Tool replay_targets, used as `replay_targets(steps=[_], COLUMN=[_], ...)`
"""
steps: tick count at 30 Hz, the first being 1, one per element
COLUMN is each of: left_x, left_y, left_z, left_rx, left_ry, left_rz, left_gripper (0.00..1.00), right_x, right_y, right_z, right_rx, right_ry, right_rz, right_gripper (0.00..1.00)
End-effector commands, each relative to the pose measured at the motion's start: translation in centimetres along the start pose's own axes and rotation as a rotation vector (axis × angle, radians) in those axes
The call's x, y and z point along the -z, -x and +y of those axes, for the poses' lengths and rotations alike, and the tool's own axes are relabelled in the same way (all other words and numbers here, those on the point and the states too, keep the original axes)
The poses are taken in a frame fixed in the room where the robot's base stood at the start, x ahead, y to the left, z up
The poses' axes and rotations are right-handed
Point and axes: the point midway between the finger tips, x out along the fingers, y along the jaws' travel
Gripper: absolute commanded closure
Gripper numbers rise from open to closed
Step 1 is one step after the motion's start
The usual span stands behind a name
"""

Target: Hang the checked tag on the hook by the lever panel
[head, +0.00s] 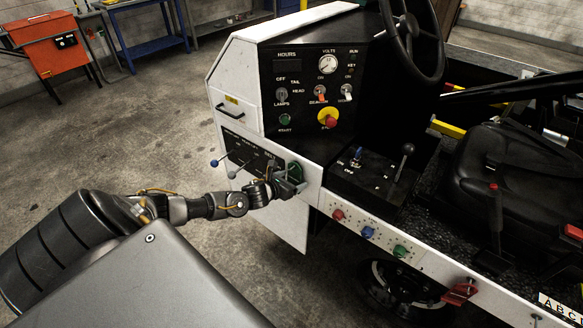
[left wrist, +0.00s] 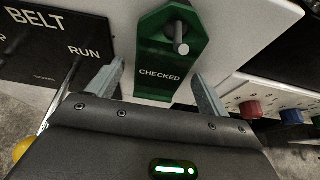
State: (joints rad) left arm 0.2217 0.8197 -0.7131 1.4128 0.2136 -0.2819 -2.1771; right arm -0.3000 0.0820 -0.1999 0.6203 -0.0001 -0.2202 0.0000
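The green checked tag (left wrist: 157,72) lies against the white panel in the left wrist view, its face towards me. The grey hook (left wrist: 180,38) sticks out through its upper part, so the tag appears to hang on it. In the head view a bit of the green tag (head: 295,171) shows just behind my left gripper (head: 283,187). The left gripper's fingers (left wrist: 163,92) are spread, one to each side of the tag's lower end, with gaps between. The lever panel (head: 250,152) is black and lies just left of the tag. My right gripper is not in view.
Levers with a blue knob (head: 214,163) and a grey knob (head: 232,174) stick out left of my left gripper. Red, blue and green knobs (head: 369,233) line the white side rail to the right. Open floor lies left of the loader.

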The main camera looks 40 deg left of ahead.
Motion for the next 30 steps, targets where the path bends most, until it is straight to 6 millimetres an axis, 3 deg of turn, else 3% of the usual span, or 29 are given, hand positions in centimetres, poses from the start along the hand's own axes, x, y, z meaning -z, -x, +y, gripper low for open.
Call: replay_targets(steps=[10,21,30], left_x=[0.1,0.2,0.1], left_y=[1.0,7.9,10.7], left_z=[0.0,0.0,0.0], left_rx=[0.002,0.002,0.000], left_ry=[-0.002,-0.001,0.000], left_rz=[0.001,0.002,0.001], left_gripper=[0.21,0.21,0.21], right_x=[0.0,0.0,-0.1], right_y=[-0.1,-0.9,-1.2], right_z=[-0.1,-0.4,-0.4], right_rx=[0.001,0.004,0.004], right_ry=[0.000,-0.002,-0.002], right_rz=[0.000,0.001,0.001], right_gripper=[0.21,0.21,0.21])
